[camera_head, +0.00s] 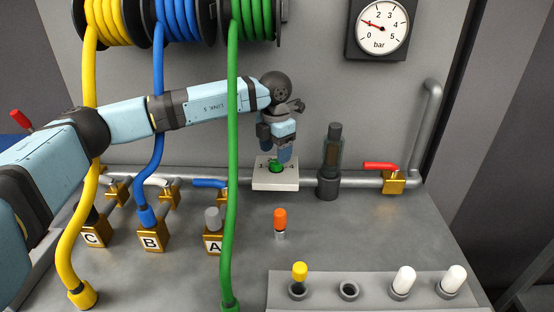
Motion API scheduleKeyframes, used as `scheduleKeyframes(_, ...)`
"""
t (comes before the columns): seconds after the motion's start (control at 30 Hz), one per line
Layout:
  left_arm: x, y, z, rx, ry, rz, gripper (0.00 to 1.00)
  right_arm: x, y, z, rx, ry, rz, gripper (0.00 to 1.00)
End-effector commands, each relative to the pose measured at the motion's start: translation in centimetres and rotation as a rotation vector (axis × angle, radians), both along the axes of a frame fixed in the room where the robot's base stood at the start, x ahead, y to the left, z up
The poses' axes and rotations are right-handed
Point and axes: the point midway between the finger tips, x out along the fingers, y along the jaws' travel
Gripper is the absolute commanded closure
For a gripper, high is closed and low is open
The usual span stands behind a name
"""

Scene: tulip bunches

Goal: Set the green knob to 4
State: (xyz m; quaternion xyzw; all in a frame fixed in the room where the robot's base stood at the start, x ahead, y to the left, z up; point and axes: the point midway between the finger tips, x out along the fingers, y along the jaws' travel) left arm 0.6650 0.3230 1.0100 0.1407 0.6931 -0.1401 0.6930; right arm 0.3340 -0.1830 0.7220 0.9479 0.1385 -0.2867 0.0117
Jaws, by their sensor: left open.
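The green knob (276,168) sits on a pale box (275,184) on the pipe behind the bench. Digits are printed on the box top around it; a 4 shows at the right, and the others are small or partly covered. My left gripper (284,156) comes down from above, open, with its fingertips right at the knob. The fingers hide part of the knob, so I cannot tell its setting or whether they touch it. My right gripper is out of view.
A green hose (232,150) hangs in front of my left arm. A dark fitting (332,160) and a red-handled valve (392,178) stand to the right. The pressure gauge (381,25) points near 1. An orange-topped peg (280,220) stands in front.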

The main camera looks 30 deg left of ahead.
Motion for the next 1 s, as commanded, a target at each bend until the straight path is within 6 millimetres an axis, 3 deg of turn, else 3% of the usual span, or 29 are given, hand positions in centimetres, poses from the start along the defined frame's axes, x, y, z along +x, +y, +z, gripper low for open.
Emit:
scheduleKeyframes(0.23, 0.0, 0.0, -3.1, 0.0, 0.001, 0.0, 0.37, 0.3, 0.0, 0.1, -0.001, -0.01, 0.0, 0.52)
scheduleKeyframes(0.57, 0.0, 0.0, -3.6, 0.0, -0.001, 0.0, 0.37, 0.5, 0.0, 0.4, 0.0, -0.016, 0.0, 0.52)
scheduleKeyframes(0.8, 0.0, 0.0, -3.6, 0.0, -0.001, 0.0, 0.86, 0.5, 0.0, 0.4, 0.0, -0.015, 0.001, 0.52)
scheduleKeyframes(1.0, 0.0, 0.0, -3.6, 0.0, -0.001, -0.007, 0.86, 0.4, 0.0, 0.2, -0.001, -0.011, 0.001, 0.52)
